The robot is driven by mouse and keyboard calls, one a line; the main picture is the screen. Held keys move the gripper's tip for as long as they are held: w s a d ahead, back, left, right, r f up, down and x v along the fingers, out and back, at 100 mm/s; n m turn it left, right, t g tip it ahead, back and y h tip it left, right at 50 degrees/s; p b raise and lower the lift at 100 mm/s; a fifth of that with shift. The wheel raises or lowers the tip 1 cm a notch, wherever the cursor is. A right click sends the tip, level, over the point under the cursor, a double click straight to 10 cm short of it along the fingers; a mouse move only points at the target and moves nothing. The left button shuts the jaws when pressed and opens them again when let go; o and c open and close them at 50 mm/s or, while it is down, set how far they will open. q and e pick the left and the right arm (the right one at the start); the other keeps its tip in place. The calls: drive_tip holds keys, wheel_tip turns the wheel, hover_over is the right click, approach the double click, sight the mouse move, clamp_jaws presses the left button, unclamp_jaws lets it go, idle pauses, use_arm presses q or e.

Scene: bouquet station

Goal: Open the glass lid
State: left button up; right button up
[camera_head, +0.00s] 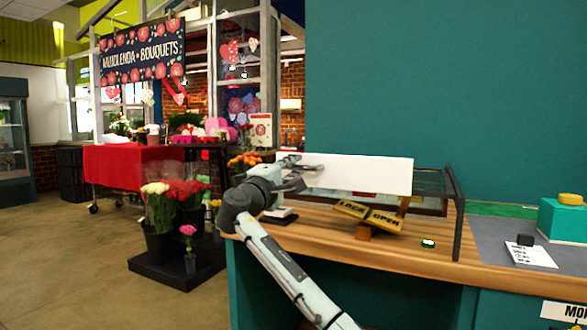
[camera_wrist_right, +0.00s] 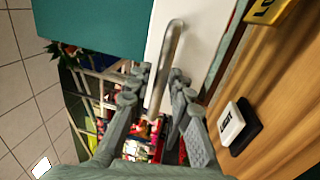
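A glass case with a dark frame (camera_head: 458,215) stands on the wooden counter, with a glass top (camera_head: 430,181) behind a long white panel (camera_head: 360,174). I cannot tell from here how the glass lid and the panel join. A metal bar handle (camera_wrist_right: 170,55) runs along the white panel in the right wrist view. My right gripper (camera_head: 308,172) is at the panel's left end. In the wrist view its fingers (camera_wrist_right: 159,78) are apart, one on each side of the handle, with narrow gaps showing. My left gripper is not in view.
A small button (camera_head: 428,243) is on the wooden counter (camera_head: 400,262). A labelled white block (camera_wrist_right: 232,126) lies beside the gripper. Flower buckets (camera_head: 158,240) stand on the floor at left.

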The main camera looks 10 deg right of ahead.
drive_tip(key=v, duration=1.2)
drive_tip(key=shift+w, duration=0.1)
